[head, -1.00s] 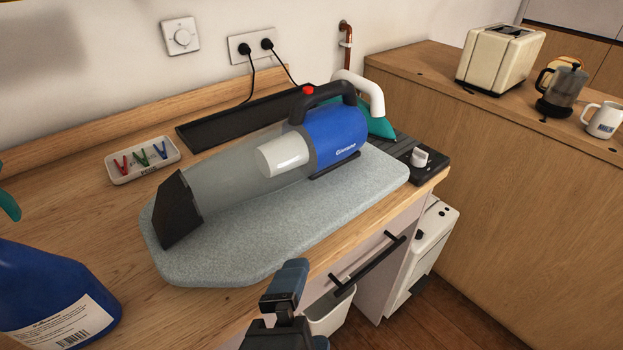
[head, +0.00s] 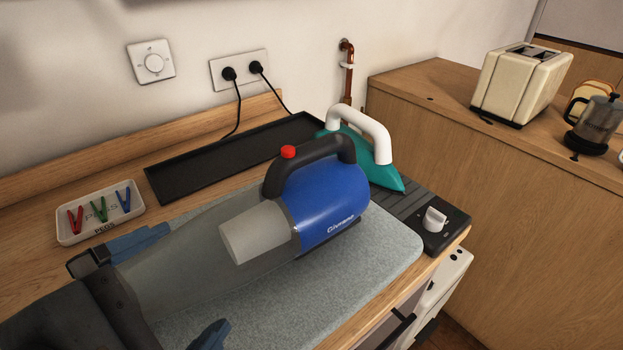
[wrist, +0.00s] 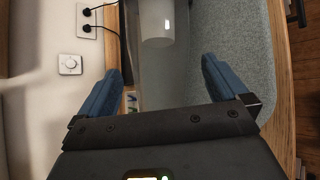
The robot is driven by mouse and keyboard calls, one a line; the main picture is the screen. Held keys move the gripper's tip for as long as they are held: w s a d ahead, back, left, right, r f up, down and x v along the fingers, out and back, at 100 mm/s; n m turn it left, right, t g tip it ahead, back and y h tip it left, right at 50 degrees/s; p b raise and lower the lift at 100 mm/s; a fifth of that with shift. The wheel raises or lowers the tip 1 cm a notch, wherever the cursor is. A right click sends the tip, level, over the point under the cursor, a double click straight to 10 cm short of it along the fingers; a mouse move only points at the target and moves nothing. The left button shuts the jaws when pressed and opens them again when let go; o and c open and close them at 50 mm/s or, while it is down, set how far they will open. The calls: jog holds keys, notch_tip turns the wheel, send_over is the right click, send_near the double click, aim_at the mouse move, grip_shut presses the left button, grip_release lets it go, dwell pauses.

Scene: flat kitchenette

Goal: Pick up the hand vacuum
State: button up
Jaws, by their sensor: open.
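The hand vacuum (head: 335,200) lies on a grey padded board (head: 395,245). It has a blue body, a black handle on top with a red button, a pale cylinder and a long smoky see-through nozzle. My gripper (head: 198,277) is open over the nozzle, with one blue finger on its far side and one on its near side. In the wrist view the pale cylinder (wrist: 157,22) and part of the nozzle show between the spread fingers (wrist: 161,68). The nozzle's front end is hidden by my gripper. No finger contact can be made out.
A teal iron (head: 375,150) with a white handle stands just behind the vacuum. A black tray (head: 205,165) and a peg tray (head: 75,230) lie along the wall side. A knob (head: 434,219) is at the right. A toaster (head: 520,85) stands on the farther counter.

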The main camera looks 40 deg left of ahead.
aim_at(203, 266)
jog(key=shift+x, duration=3.55)
jog(key=shift+c, duration=0.5)
jog(key=c, duration=1.5)
jog(key=shift+r, duration=0.15)
jog(key=shift+c, duration=0.4)
